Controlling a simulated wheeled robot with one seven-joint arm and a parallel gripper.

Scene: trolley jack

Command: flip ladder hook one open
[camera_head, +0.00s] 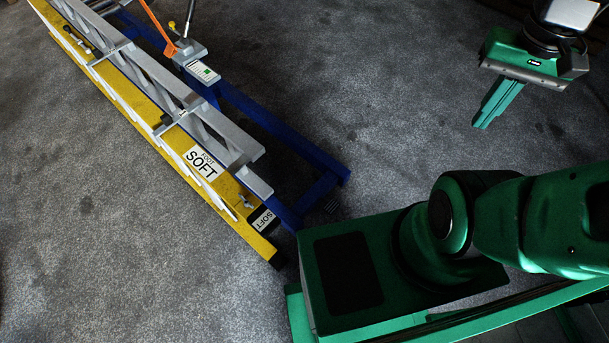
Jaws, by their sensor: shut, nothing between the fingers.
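A ladder with a yellow side rail (150,130) and silver aluminium rails and rungs (225,135) lies along the left, beside a blue frame (285,130). A small dark and silver fitting (78,38) sits on the yellow rail near its far end. A small metal fitting (246,203) sits near its close end, by a black and white label. I cannot tell which part is ladder hook one. My gripper (481,122) hangs at the upper right, pointing down-left, with its green fingers together. It is empty and well apart from the ladder.
The grey carpet (390,90) between the frame and my gripper is clear. My own base and arm fill the lower right.

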